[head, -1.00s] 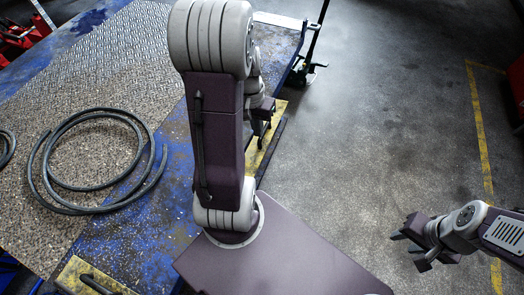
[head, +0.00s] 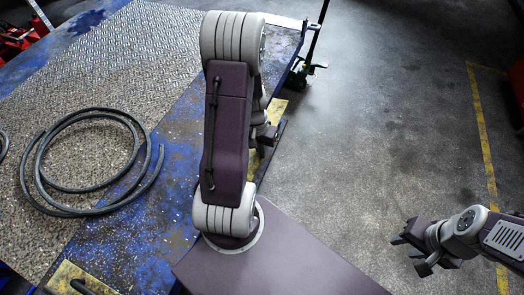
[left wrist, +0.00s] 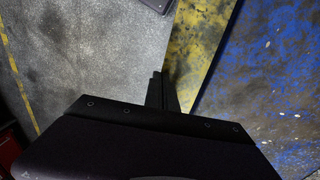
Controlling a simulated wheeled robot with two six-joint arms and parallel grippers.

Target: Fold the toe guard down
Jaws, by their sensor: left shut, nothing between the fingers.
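A worn yellow strip (head: 279,107), which looks like the toe guard, runs along the right edge of the blue platform (head: 190,150). My left arm hides part of it in the head view. In the left wrist view the yellow strip (left wrist: 208,40) lies between grey floor and blue deck; its tilt cannot be told. My left gripper (head: 268,140) is beside the strip, partly hidden by my arm. In the left wrist view its fingers (left wrist: 162,92) are together and empty, near the strip's floor-side edge; contact cannot be told. My right gripper (head: 412,252) is open and empty over the floor.
A coiled dark hose (head: 95,185) lies on the platform's tread plate (head: 120,70). Another yellow patch (head: 65,277) with a dark handle is at the lower left. A dark upright bar (head: 317,35) stands at the platform's far corner.

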